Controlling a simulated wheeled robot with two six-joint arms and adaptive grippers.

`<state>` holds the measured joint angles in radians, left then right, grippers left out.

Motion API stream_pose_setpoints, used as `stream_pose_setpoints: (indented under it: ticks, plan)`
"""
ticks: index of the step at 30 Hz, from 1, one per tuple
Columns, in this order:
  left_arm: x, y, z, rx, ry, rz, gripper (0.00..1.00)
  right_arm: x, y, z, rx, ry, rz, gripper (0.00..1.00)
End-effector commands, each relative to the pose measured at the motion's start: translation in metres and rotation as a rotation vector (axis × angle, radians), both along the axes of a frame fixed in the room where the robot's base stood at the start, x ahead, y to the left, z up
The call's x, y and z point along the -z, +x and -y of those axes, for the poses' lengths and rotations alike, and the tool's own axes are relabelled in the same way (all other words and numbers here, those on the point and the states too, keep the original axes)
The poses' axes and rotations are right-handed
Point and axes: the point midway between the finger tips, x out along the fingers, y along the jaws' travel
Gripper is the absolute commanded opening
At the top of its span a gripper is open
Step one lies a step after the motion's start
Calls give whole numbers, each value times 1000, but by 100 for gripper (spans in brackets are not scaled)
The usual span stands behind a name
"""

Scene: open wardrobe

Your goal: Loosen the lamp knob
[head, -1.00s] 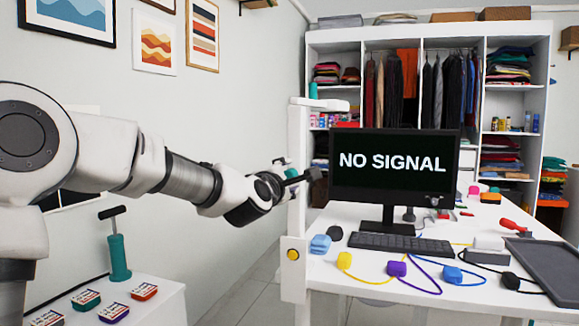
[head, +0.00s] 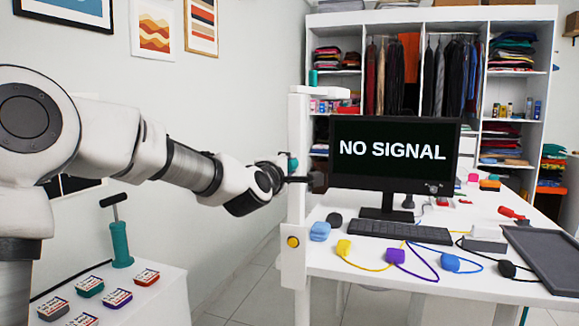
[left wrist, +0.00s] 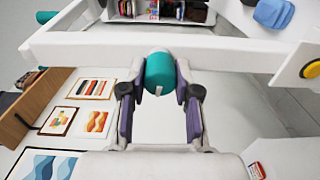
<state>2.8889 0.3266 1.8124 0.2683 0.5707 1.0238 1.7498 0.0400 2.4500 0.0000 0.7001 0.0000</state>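The teal lamp knob (left wrist: 160,76) sits on the white lamp post, between the fingertips of my left gripper (left wrist: 161,88) in the left wrist view. The dark fingers flank the knob closely on both sides and appear shut on it. In the head view my left gripper (head: 303,180) reaches the upper part of the white post (head: 297,212), and the knob is only a small teal patch there (head: 293,165), mostly hidden. My right gripper is not in view.
A monitor (head: 393,154) stands right of the post on the white desk (head: 325,270). A keyboard (head: 399,231) and several coloured plugs with cables lie before it. A teal pump (head: 120,240) and small boxes stand on a white cabinet at lower left. The open wardrobe (head: 548,70) is behind.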

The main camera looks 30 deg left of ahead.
Motion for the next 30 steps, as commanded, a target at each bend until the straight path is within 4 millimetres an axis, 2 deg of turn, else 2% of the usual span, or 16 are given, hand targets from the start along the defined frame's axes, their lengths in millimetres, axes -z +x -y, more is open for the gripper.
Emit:
stream_pose_setpoints:
  ticks: [5, 30]
  plan:
    - [1, 0, 0, -1, -18, 6, 0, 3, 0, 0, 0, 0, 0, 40]
    - [1, -1, 0, -1, -510, 128, 0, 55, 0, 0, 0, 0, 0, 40]
